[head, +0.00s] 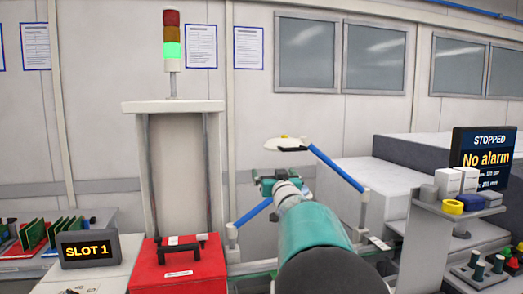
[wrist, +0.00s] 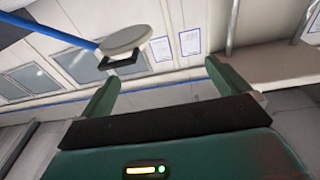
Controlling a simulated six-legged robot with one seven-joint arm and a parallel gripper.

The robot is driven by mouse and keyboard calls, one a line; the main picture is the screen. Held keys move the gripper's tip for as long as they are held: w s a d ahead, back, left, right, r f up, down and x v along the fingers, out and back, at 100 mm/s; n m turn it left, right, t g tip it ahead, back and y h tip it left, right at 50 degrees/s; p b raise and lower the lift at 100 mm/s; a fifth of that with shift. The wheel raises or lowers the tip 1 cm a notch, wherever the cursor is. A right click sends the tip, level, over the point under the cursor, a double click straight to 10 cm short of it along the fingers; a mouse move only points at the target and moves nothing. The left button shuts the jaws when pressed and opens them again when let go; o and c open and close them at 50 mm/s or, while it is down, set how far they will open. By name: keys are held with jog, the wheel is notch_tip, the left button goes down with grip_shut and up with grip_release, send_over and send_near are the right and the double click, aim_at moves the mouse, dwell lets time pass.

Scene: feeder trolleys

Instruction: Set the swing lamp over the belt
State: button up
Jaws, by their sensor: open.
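My arm hides much of the middle, and I cannot make out the belt clearly.
A second blue bar (head: 252,213) rises from a short post at lower left. A red case (head: 178,264) and a SLOT 1 sign (head: 87,250) stand left. A grey shelf (head: 455,208) with small items and a STOPPED screen (head: 485,158) stand right.

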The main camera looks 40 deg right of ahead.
aim_at(296, 149)
jog(key=s+d+n+t, duration=0.1)
jog(key=s+d+t, duration=0.3)
jog(key=d, duration=0.7)
jog(key=shift+g+h, duration=0.3)
jog(key=shift+g, duration=0.2)
jog(key=x, duration=1.3)
jog(key=shift+s+d, duration=0.25)
jog(key=shift+d, duration=0.2)
jog(key=shift+c, duration=0.2)
jog(key=c, duration=1)
jog(key=s+n+t+y, duration=0.1)
jog(key=s+n+y, duration=0.1)
jog(key=s, duration=0.5)
jog(key=s+n+t+y, duration=0.1)
jog(key=s+y, duration=0.4)
jog(key=s, duration=0.2)
jog(key=s+n+t+y, duration=0.1)
jog(key=s+n+y, duration=0.1)
jog(key=s, duration=0.5)
jog(key=shift+s+r+n+y, duration=0.1)
jog(key=shift+s+n+y, duration=0.15)
jog(key=shift+y, duration=0.45)
